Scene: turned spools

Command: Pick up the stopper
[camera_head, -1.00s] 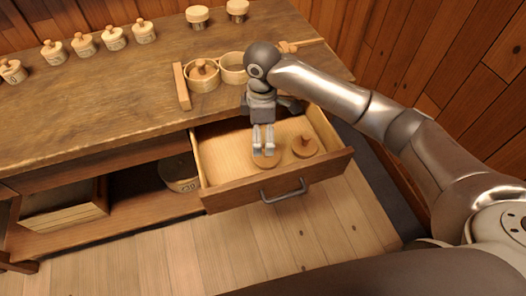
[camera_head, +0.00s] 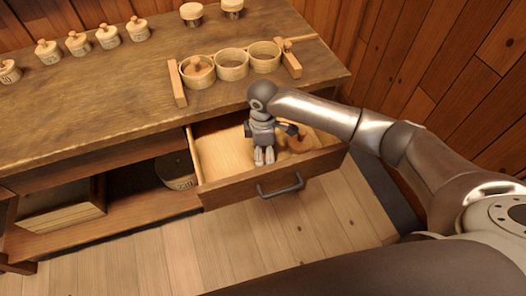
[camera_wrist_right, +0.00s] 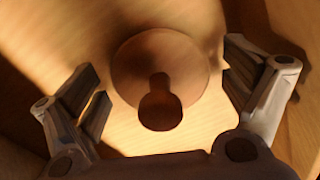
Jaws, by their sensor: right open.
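A round wooden stopper with a dark knob (camera_wrist_right: 172,72) lies on the drawer floor in the right wrist view. My right gripper (camera_head: 264,158) is open and reaches down into the open drawer (camera_head: 213,160). In the right wrist view its fingers (camera_wrist_right: 165,92) stand on either side of the stopper, apart from it. In the head view the gripper hides this stopper. A second wooden stopper (camera_head: 300,142) lies to the right in the drawer, partly hidden by the gripper. My left gripper is not in view.
On the table top, a rack holds three round cups; the left cup (camera_head: 198,78) has a knobbed lid, the middle (camera_head: 231,70) and right (camera_head: 264,62) look empty. Several lidded jars (camera_head: 78,44) stand behind. The drawer front with its handle (camera_head: 281,187) is near the fingers.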

